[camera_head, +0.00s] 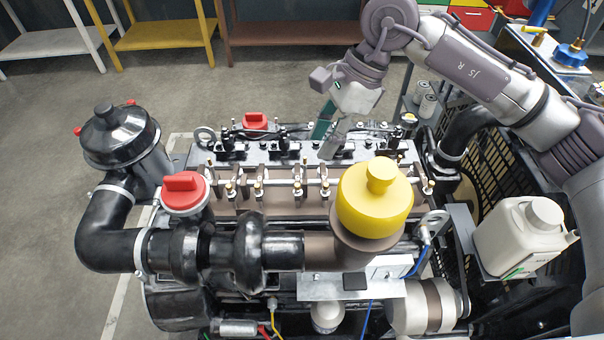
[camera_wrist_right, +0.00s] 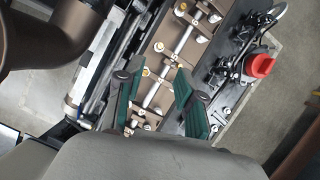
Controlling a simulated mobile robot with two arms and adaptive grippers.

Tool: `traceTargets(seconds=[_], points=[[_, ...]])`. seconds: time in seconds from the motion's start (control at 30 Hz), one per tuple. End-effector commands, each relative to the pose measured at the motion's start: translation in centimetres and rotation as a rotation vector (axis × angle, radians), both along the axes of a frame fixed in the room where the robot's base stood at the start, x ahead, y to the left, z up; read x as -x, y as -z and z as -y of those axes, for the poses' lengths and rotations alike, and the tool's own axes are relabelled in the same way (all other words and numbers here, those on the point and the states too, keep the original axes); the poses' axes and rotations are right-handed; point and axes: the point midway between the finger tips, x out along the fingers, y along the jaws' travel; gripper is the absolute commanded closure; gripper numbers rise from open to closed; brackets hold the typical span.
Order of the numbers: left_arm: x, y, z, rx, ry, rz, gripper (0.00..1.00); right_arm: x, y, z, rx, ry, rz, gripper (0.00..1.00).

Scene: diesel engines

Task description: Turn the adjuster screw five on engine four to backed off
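The engine (camera_head: 285,205) fills the middle of the head view, its top exposed with a rocker shaft (camera_head: 275,183) running across. My right gripper (camera_head: 328,138) hangs above the rear side of the valve gear, pointing down. In the wrist view the right gripper (camera_wrist_right: 158,85) has its green-padded fingers apart, with nothing between them. The rocker shaft (camera_wrist_right: 168,70) and brass screws (camera_wrist_right: 158,47) show beyond the fingertips. My left gripper is out of view.
A yellow cap (camera_head: 375,205) and a red cap (camera_head: 183,192) rise near the shaft. A black canister (camera_head: 120,135) stands left, a white reservoir (camera_head: 520,235) right. Another red cap (camera_head: 255,120) sits behind and also shows in the wrist view (camera_wrist_right: 261,64). Open floor lies left.

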Motion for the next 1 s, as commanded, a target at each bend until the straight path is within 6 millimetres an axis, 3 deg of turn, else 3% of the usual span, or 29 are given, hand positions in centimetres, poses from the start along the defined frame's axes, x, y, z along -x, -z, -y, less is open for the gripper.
traceTargets(seconds=[0.2, 0.5, 0.93, 1.0], points=[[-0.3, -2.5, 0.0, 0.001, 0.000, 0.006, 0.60, 0.6, 4.1, -1.8, 0.001, -0.002, -0.005, 0.62], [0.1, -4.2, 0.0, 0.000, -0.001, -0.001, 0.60, 1.0, 8.6, -3.6, 0.001, -0.001, -0.003, 0.62], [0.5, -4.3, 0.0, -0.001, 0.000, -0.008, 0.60, 1.0, 9.7, -3.9, 0.000, 0.000, 0.001, 0.62], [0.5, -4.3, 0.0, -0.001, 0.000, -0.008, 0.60, 1.0, 9.7, -3.9, 0.000, 0.000, 0.000, 0.74]])
